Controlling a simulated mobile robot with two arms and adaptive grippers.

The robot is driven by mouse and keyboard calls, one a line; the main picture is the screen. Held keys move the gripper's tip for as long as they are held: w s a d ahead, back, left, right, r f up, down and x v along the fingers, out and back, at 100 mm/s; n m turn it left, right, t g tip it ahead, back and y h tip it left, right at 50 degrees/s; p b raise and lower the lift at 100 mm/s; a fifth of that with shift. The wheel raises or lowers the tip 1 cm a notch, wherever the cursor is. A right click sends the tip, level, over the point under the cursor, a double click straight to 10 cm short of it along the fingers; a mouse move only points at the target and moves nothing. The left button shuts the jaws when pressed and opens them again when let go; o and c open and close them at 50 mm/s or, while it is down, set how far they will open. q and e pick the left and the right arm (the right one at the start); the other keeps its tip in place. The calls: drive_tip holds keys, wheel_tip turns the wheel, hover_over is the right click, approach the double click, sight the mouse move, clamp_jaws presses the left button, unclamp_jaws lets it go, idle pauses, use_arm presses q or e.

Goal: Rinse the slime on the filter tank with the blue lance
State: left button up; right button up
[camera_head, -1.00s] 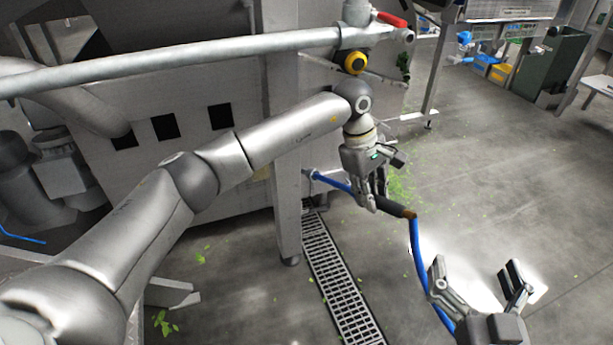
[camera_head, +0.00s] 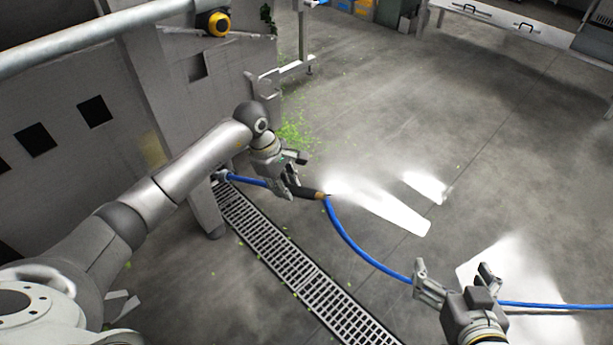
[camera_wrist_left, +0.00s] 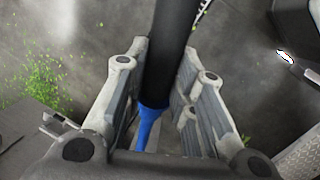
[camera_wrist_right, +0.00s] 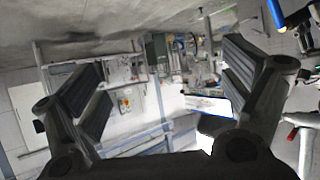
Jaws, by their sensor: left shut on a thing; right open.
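My left gripper (camera_head: 291,184) is shut on the blue lance (camera_head: 248,181). The lance lies roughly level above the floor, its blue tube to the left of the fingers and its brown end to the right. In the left wrist view its black grip (camera_wrist_left: 171,50) runs between the fingers (camera_wrist_left: 150,95), with a blue section below. My right gripper (camera_head: 457,272) is open and empty; its spread fingers (camera_wrist_right: 165,95) also show in the right wrist view. A large grey metal housing (camera_head: 90,150) stands at left; I cannot tell whether it is the filter tank. No slime is clearly visible on it.
A blue hose (camera_head: 360,250) runs from the lance to behind my right gripper and on to the right edge. A floor grate (camera_head: 290,265) crosses below. Green bits (camera_head: 294,132) lie on the floor near the housing. The floor beyond is largely clear.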

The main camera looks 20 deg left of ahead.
use_arm(q)
drive_tip(key=shift+a, duration=0.15)
drive_tip(key=shift+f, duration=0.15)
drive_tip(key=a, duration=0.1)
drive_tip(key=a+f+b, duration=0.1)
drive_tip(key=a, duration=0.1)
drive_tip(key=w+a+b, duration=0.1)
drive_tip(key=a, duration=0.1)
drive_tip(key=shift+f, duration=0.3)
drive_tip(key=shift+a, duration=0.3)
use_arm(e)
wheel_tip(320, 180, up, 10)
drive_tip(key=w+a+t+y, duration=0.2)
drive_tip(key=w+t, duration=0.1)
drive_tip(key=t, duration=0.3)
drive_tip(key=shift+r, duration=0.1)
use_arm(q)
drive_tip(key=shift+o, duration=0.6)
clamp_jaws()
